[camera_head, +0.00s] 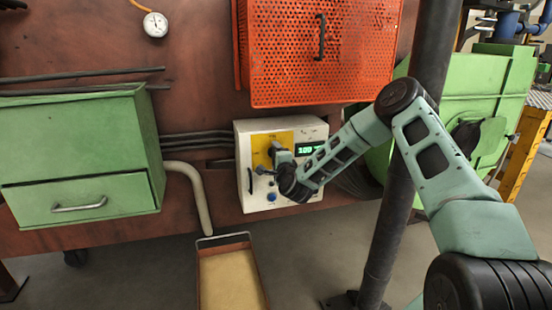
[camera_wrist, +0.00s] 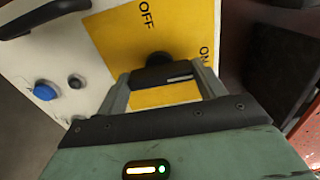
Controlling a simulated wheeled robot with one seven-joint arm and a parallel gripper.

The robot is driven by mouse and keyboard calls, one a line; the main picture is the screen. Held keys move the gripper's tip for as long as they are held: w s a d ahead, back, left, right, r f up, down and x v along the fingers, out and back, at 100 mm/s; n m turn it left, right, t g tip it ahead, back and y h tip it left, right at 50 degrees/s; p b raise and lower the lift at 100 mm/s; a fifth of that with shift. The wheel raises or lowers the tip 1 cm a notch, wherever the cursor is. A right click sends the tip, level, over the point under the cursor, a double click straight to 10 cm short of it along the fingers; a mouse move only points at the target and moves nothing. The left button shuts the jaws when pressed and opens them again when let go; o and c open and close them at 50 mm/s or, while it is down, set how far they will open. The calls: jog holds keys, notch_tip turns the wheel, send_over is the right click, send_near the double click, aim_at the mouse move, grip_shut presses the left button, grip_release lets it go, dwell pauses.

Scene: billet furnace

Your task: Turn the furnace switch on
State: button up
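The furnace switch (camera_wrist: 158,60) is a black knob with a dark bar-shaped handle and a light stripe. It sits on a yellow plate (camera_wrist: 112,32) marked OFF at the top and ON at the right in the wrist view. My gripper (camera_wrist: 164,80) is at the switch, with a finger on either side of the dark handle. The fingers are well apart, and the handle spans most of the gap. I cannot tell whether they press on it. In the head view my gripper (camera_head: 277,155) reaches the white control box (camera_head: 259,206) and partly hides the switch.
An orange perforated cover (camera_head: 280,60) is above. A green drawer cabinet (camera_head: 80,160) stands left. A dark post (camera_head: 385,240) stands right. A tray (camera_head: 204,285) lies below.

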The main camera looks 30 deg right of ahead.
jog(key=o, duration=0.4)
jog(key=shift+s, duration=0.15)
jog(key=p+v, duration=0.2)
jog(key=v, duration=1.5)
jog(key=shift+s, duration=0.1)
